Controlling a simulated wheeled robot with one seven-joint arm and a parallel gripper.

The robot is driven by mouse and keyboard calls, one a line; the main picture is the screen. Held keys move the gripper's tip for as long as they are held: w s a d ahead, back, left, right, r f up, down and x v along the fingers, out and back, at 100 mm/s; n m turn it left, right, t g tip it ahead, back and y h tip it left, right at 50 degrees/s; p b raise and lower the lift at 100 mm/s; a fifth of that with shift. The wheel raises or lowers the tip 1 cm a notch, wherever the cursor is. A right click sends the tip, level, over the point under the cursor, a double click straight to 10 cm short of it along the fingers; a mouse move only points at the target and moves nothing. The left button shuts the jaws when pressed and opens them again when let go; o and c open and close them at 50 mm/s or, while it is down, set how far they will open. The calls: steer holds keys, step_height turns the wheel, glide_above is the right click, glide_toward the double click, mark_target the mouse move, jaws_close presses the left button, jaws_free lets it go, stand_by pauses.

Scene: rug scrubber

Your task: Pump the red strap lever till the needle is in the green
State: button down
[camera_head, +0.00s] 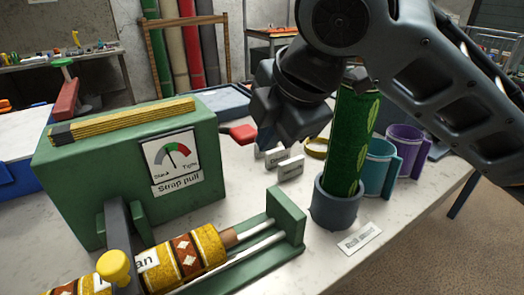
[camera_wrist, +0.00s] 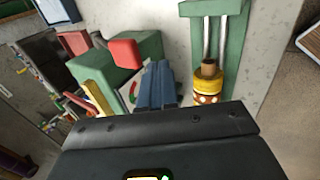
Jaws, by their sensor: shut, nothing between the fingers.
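The green strap-pull box (camera_head: 120,170) stands on the bench at left, with a gauge (camera_head: 172,160) on its front marked Slack and Tight. The needle stands near the middle of the dial, tilted slightly to the left; its exact place against the green is too small to read. The red lever end (camera_head: 240,132) shows just past the box's right side, and in the wrist view (camera_wrist: 125,53) it lies left of my fingers. My gripper (camera_head: 283,140) is shut and empty, above the bench right of the lever, apparently apart from it. It also shows in the wrist view (camera_wrist: 157,88).
A green patterned roll (camera_head: 350,140) stands upright in a grey cup (camera_head: 338,207), close right of my gripper. Teal (camera_head: 375,172) and purple (camera_head: 402,150) mugs stand behind it. A green frame holds a yellow patterned roll (camera_head: 190,255) in front. Small label cards lie below my gripper.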

steer(key=shift+v, duration=1.4)
steer(key=s+a+f+m+t+y, duration=0.3)
steer(key=a+m+y, duration=0.5)
steer(key=m+y, duration=0.1)
steer(key=s+d+f+m+t+h, duration=0.75)
steer(key=s+d+f+m, duration=0.55)
steer(key=d+f+m, duration=0.3)
steer(key=s+d+f+h, duration=0.1)
steer(key=s+d+h, duration=0.1)
steer(key=s+d, duration=0.4)
steer(key=s+d+h, duration=0.3)
steer(key=s+d, duration=0.4)
steer(key=s, duration=0.9)
steer(key=shift+d+f+g, duration=0.15)
steer(key=shift+f+g, duration=0.25)
steer(key=shift+g, duration=0.05)
